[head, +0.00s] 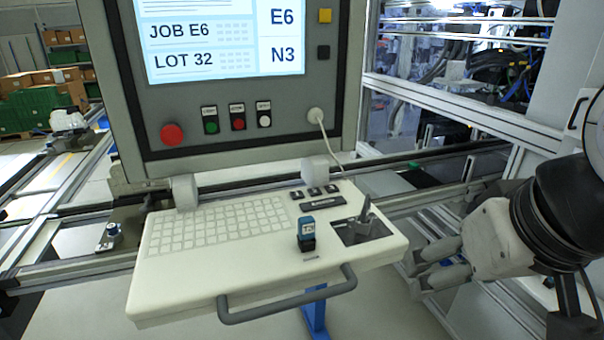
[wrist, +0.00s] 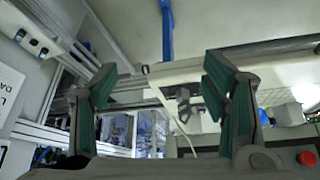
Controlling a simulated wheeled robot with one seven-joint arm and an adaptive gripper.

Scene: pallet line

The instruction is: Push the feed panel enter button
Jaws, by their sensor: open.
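The feed panel (head: 245,152) stands at the back, with a lit screen (head: 225,40) reading JOB E6 and LOT 32. Below the screen are a large red button (head: 172,134) and three small labelled ones: green (head: 211,127), red (head: 238,124) and white (head: 264,121). Their labels are too small to read, so I cannot tell which is enter. My gripper (head: 418,270) is open and empty, right of and below the console's right edge, apart from the panel. In the wrist view its teal-padded fingers (wrist: 160,82) are spread, with a red button (wrist: 307,158) at lower right.
A white console (head: 190,278) with a keyboard (head: 218,222), a joystick (head: 364,212) and a front handle (head: 290,303) juts out below the panel. A small blue-and-black item (head: 306,234) stands on it. A metal frame (head: 455,103) stands at right. A white cable (head: 326,140) hangs from the panel.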

